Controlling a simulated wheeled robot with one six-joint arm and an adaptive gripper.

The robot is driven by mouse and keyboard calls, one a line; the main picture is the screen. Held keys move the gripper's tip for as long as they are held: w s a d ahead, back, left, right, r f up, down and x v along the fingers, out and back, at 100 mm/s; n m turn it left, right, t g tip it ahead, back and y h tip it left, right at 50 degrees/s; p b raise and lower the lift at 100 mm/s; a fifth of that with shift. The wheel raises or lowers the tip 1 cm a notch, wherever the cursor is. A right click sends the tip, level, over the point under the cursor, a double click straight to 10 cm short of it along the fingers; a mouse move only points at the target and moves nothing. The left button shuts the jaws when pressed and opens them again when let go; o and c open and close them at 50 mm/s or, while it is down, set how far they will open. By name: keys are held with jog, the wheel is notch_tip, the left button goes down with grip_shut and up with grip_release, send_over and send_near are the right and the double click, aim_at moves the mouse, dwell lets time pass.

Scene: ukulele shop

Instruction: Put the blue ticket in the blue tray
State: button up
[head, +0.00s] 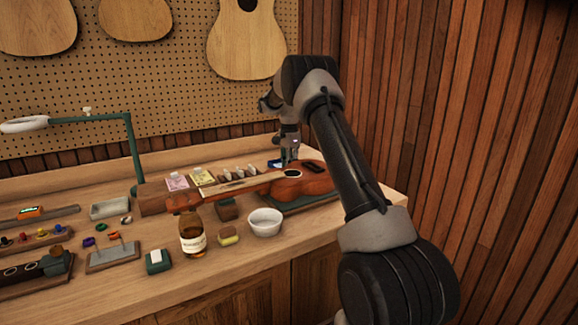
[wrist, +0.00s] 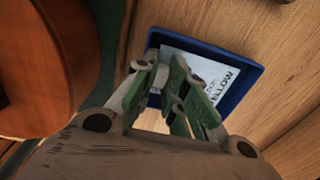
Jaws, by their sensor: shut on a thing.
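The blue tray (wrist: 240,99) lies below my gripper in the wrist view. In the head view a bit of it (head: 275,164) shows behind the ukulele, beside my gripper. The ticket (wrist: 205,70) shows as a pale bluish-white card with dark print, within the outline of the tray. My gripper (wrist: 168,76) is shut on the ticket, its fingertips at the card's near edge. The fingers hide part of the card. I cannot tell whether the card touches the tray floor. In the head view my gripper (head: 289,155) is low over the far bench.
A ukulele (head: 300,184) lies close in front of my gripper. Pink (head: 177,182) and yellow (head: 202,176) items stand to the left. A white bowl (head: 265,222) and an amber bottle (head: 192,234) are nearer. The wood-slat wall (head: 480,130) is on the right.

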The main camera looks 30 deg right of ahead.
jog(key=shift+s+d+f, duration=0.1)
jog(key=shift+s+f, duration=0.3)
jog(key=shift+s, duration=0.1)
jog(key=o, duration=0.8)
jog(key=shift+s+d+r, duration=0.1)
jog(key=shift+r, duration=0.15)
jog(key=o, duration=0.4)
jog(key=shift+w, duration=0.2)
jog(key=shift+r, duration=0.15)
jog(key=shift+r, duration=3.45)
